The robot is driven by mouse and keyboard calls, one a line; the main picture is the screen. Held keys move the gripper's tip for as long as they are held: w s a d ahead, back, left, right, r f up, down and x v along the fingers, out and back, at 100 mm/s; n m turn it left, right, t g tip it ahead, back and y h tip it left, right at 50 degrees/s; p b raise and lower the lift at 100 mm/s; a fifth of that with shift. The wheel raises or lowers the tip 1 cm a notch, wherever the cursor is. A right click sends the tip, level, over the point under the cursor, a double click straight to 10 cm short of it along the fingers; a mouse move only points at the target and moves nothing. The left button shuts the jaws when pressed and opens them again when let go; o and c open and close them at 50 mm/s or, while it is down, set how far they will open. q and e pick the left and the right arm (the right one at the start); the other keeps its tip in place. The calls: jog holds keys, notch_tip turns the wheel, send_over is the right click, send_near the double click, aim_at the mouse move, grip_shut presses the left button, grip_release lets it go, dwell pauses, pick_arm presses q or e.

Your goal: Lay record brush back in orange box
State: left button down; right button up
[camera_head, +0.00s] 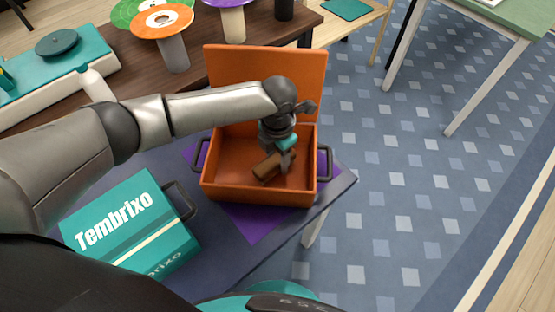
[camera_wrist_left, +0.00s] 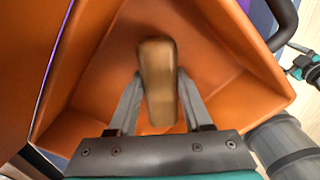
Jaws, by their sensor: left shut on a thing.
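The orange box (camera_head: 225,185) stands on the dark table with its lid raised at the back, and its walls fill most of the left wrist view (camera_wrist_left: 95,60). The record brush (camera_head: 268,168) is a brown, wooden-looking block; in the left wrist view the brush (camera_wrist_left: 158,80) lies between the two fingers. My left gripper (camera_head: 284,160) reaches down into the box and is shut on the brush. The brush is inside the box's walls; whether it touches the floor I cannot tell. My right gripper does not show as a gripper I can make out in the head view.
A teal Tembrixo box (camera_head: 125,225) with a dark handle stands left of the orange box. A purple mat (camera_head: 250,225) lies under the orange box. Behind is a brown table (camera_head: 200,75) with disc-topped stands and a teal record player (camera_head: 55,75).

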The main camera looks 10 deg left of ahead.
pick_arm(q)
jog(key=shift+f, duration=0.1)
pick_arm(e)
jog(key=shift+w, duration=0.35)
pick_arm(q)
jog(key=shift+f, duration=0.1)
jog(key=shift+c, duration=1.7)
grip_release()
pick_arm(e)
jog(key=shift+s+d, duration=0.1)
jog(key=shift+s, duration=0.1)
